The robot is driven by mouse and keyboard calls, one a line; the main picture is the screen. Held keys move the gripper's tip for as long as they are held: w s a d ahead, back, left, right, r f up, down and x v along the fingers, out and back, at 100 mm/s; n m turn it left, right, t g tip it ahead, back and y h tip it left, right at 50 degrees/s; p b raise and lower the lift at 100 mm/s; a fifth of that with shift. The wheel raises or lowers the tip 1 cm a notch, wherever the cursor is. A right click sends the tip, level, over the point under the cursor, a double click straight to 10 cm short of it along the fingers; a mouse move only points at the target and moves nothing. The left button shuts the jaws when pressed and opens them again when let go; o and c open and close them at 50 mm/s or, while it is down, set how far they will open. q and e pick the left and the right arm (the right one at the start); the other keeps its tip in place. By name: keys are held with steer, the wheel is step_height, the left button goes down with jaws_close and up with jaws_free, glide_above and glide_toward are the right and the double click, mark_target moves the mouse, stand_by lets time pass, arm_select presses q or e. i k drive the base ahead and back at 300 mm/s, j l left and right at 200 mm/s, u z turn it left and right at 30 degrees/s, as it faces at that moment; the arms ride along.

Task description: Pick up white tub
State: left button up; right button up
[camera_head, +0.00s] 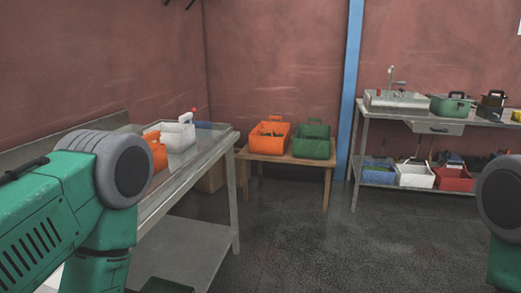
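A white tub (172,137) with a raised handle stands on the steel table at the left, beside an orange tub (157,156). Another white tub (416,177) is on the lower shelf of the right-hand bench. The frame alone does not show which white tub the task means. Neither of my grippers is in view. Part of my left arm covers the lower left and hides the near part of the steel table. A piece of my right arm shows at the right edge.
The steel table (207,158) runs along the left wall. A low wooden table (285,159) at the back holds an orange tub (268,136) and a green tub (312,142). The right-hand bench (365,115) has tubs on both levels. The dark floor (320,245) between them is clear.

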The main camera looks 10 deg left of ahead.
mark_target(177, 138)
steer(key=i+u, duration=0.1)
steer(key=i, duration=0.4)
steer(key=i+l+u, duration=0.1)
steer(key=i, duration=0.45)
steer(key=i+l+u, duration=0.15)
steer(key=i, duration=0.35)
steer(key=i+l+u, duration=0.15)
steer(key=u, duration=0.35)
steer(key=i+l+u, duration=0.25)
steer(key=u, duration=0.25)
steer(key=i+l+u, duration=0.25)
steer(key=u, duration=0.25)
steer(key=i+l+u, duration=0.1)
steer(key=l+u, duration=0.4)
